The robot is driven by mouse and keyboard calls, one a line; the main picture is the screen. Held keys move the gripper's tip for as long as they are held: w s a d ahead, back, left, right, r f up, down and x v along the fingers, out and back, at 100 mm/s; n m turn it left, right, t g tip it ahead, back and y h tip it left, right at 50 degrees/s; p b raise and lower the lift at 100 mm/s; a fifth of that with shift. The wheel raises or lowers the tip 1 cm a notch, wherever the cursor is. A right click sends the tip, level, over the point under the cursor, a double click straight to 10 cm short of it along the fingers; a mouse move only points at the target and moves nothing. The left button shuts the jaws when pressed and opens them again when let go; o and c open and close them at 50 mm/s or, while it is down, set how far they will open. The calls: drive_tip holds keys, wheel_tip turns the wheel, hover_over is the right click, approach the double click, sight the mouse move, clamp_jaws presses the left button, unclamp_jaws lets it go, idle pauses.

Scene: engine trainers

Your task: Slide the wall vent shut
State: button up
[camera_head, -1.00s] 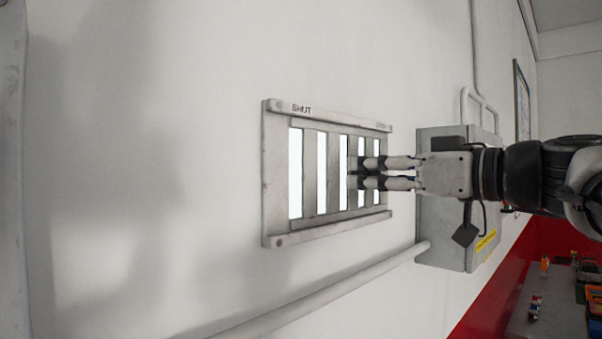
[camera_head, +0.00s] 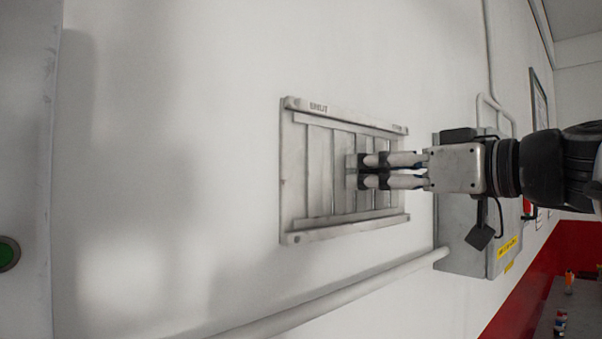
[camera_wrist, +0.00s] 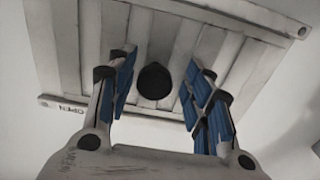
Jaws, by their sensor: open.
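The wall vent (camera_head: 300,228) is a grey metal frame with vertical slats, marked SHUT at its upper left in the head view. No bright gaps show between the slats; they look covered. The vent also fills the upper part of the wrist view (camera_wrist: 75,60), with the word OPEN at its lower left. A dark round knob (camera_wrist: 155,81) stands out from the slats. My gripper (camera_head: 366,171) is at the vent's face. In the wrist view its open fingers (camera_wrist: 162,88) stand on either side of the knob, with space visible on both sides.
A grey wall box (camera_head: 462,235) with a yellow label stands just right of the vent, behind my gripper. A pipe (camera_head: 345,290) runs along the wall below. The wall left of the vent is clear. A green button (camera_head: 8,253) shows at the far left.

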drive_tip(key=v, duration=1.2)
idle(0.4)
